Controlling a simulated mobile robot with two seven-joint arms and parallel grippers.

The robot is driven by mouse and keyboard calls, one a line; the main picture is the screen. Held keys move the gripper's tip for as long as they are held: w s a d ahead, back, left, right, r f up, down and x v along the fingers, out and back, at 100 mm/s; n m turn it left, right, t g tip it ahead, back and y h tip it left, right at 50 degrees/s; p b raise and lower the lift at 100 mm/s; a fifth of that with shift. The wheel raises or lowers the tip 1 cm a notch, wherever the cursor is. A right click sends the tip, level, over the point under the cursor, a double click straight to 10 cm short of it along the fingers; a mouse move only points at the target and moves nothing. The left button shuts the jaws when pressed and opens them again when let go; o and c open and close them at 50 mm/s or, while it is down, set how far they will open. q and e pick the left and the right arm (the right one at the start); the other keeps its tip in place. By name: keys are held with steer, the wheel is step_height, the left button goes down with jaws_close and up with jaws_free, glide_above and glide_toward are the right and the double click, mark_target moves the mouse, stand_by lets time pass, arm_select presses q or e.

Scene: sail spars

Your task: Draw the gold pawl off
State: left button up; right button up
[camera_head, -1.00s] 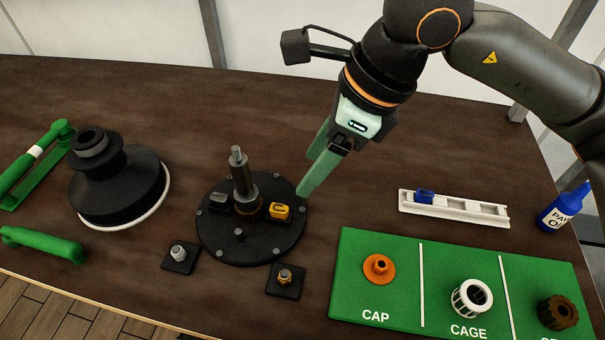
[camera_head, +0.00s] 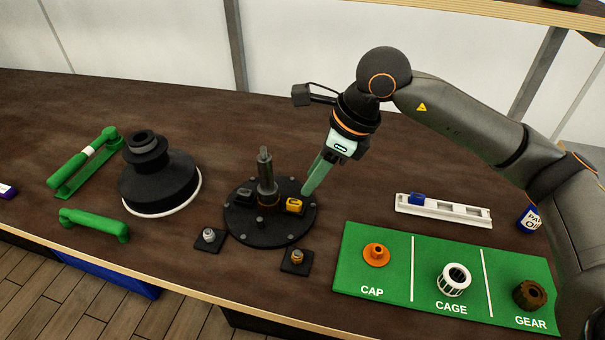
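The gold pawl (camera_head: 294,206) is a small yellow block on the right side of the round black base plate (camera_head: 270,232), beside the upright grey shaft (camera_head: 265,172). A dark pawl (camera_head: 245,195) sits left of the shaft. My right gripper (camera_head: 307,187) has pale green fingers pointing down just behind and to the right of the gold pawl. The fingers look apart with nothing between them. I cannot tell the exact gap to the pawl. My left gripper is out of view.
A black stepped housing (camera_head: 158,180) and green handles (camera_head: 95,224) lie left. Two small square plates with studs (camera_head: 297,261) are in front. A green mat (camera_head: 390,285) holds cap, cage and gear. A white rail (camera_head: 457,211) with a blue block (camera_head: 417,198) and a blue bottle (camera_head: 530,219) are right.

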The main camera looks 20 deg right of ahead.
mark_target(297, 202)
steer(key=b+x, duration=0.4)
steer(key=x, duration=0.3)
steer(key=shift+w+f, duration=0.1)
steer(key=shift+f, duration=0.35)
steer(key=shift+c, duration=1)
steer(key=shift+w+r, duration=0.1)
jaws_close()
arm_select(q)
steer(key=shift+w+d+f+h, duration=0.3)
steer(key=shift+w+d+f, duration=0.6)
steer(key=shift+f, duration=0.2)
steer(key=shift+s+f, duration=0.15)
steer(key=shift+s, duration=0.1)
arm_select(e)
steer(key=o, duration=0.7)
jaws_free()
